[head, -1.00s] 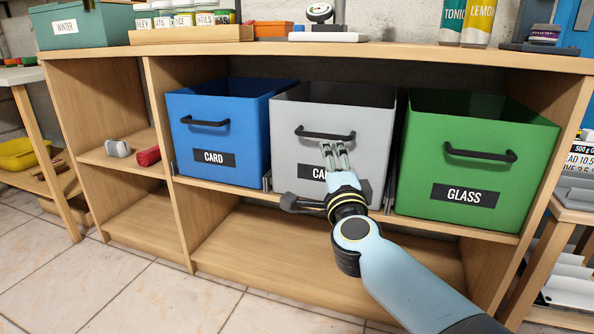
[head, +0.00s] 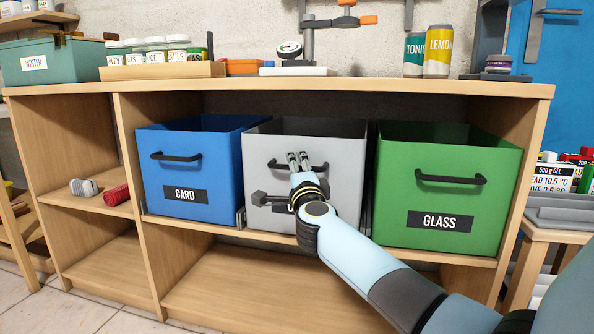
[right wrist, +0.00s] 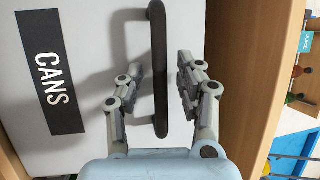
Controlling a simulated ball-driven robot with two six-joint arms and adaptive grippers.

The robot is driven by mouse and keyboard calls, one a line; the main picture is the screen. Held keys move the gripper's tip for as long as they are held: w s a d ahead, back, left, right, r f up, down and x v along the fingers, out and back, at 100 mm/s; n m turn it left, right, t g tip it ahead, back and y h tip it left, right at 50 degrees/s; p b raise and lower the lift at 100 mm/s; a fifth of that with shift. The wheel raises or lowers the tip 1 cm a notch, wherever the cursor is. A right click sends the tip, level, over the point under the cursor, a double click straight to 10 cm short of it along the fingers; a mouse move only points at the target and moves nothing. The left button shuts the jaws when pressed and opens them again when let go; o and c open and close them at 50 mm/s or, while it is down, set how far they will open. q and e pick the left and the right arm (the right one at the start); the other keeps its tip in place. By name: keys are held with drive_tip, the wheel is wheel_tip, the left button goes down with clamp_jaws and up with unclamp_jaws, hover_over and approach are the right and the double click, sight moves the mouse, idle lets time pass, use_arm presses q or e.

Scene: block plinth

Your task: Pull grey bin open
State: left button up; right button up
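The grey bin (head: 347,180) sits in the shelf unit between the blue and green bins, its front about in line with theirs. Its dark bar handle (head: 276,165) runs across the upper front. My right gripper (head: 299,157) is in front of this handle, and my arm covers most of the label. In the right wrist view, the CANS label (right wrist: 53,80) shows on the grey front. There the handle (right wrist: 159,90) lies between the two spread fingers of my right gripper (right wrist: 160,70), with a gap on each side. My left gripper is out of view.
The blue CARD bin (head: 205,150) stands to the left and the green GLASS bin (head: 440,195) to the right, both close by. The wooden shelf unit (head: 400,88) carries jars, cans and a green box on top. The lower compartment is empty.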

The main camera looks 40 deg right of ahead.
clamp_jaws()
drive_tip(key=shift+s+a+f, duration=0.1)
idle(0.4)
